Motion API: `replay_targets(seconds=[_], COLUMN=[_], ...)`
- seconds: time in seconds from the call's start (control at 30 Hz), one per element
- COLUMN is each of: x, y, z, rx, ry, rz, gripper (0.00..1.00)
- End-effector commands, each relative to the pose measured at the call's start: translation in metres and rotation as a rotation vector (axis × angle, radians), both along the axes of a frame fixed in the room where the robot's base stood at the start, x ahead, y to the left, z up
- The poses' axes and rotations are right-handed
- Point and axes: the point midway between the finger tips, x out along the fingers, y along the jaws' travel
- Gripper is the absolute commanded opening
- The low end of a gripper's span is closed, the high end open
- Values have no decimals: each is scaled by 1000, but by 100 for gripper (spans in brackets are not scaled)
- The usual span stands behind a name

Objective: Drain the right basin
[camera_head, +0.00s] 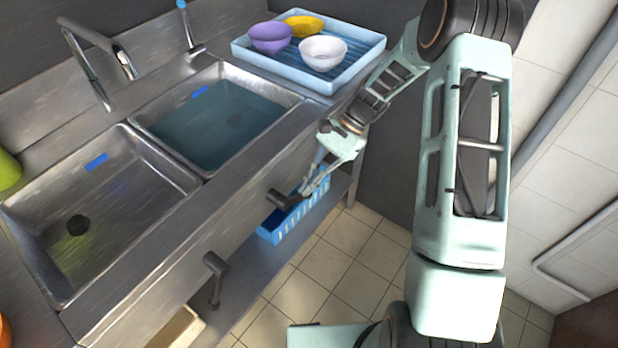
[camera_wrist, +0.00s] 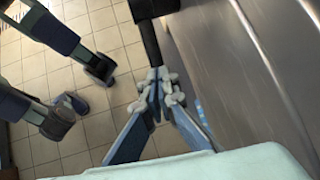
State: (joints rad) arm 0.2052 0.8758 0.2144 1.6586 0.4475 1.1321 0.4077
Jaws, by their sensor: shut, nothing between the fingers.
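My gripper (camera_head: 306,188) is at the free end of this lever, in front of the counter. In the wrist view, the fingertips of my gripper (camera_wrist: 163,88) are together right at the end of the dark lever (camera_wrist: 150,45), with nothing held between them. I cannot tell whether they touch it.
The left basin (camera_head: 130,190) is empty; its lever (camera_head: 214,272) hangs down. A blue tray (camera_head: 345,75) with a purple bowl (camera_head: 271,38), a white bowl (camera_head: 323,52) and a yellow bowl (camera_head: 303,25) stands behind. A blue basket (camera_head: 283,230) sits on the lower shelf. Tiled floor is open in front.

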Motion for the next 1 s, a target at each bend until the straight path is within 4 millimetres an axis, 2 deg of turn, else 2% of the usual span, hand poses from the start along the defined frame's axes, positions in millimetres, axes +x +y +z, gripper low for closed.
replay_targets(seconds=[0.1, 0.33, 1.0], x=[-2, -7, -12], y=[2, 6, 9], z=[-13, -25, -32], rx=[64, 159, 155], ry=[82, 205, 200], rz=[-2, -1, 0], gripper=[0, 0, 0])
